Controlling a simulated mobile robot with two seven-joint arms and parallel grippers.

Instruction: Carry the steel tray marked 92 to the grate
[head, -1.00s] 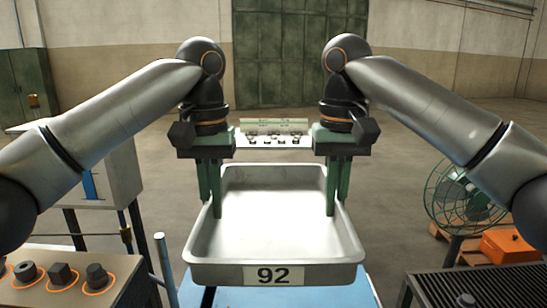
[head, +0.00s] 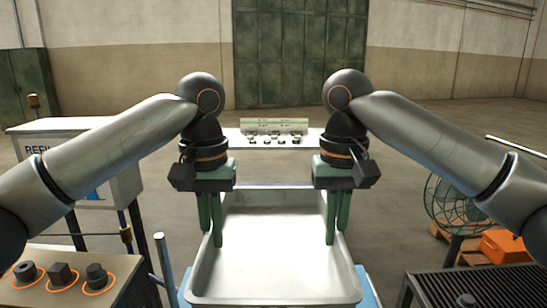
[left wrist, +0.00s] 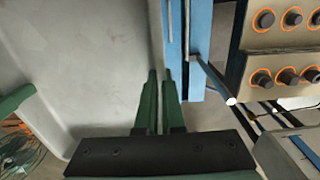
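The steel tray (head: 275,250) is a shallow, pale metal tray, empty inside, low in the middle of the head view. Its front face with the number is out of the frame. My left gripper (head: 211,228) is at its left side wall and my right gripper (head: 337,226) at its right side wall, fingers pointing down. In the left wrist view, the left fingers (left wrist: 161,100) are close together with the tray's rim (left wrist: 157,40) between them. The right fingers look shut on the opposite rim. A dark ribbed grate (head: 500,283) is at the lower right.
A blue surface (head: 368,285) shows under the tray. A panel with knobs (head: 70,288) is at the lower left, with a post (head: 164,262) beside it. A green fan (head: 450,208) and orange box (head: 508,246) stand right. A far table (head: 270,139) holds small parts.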

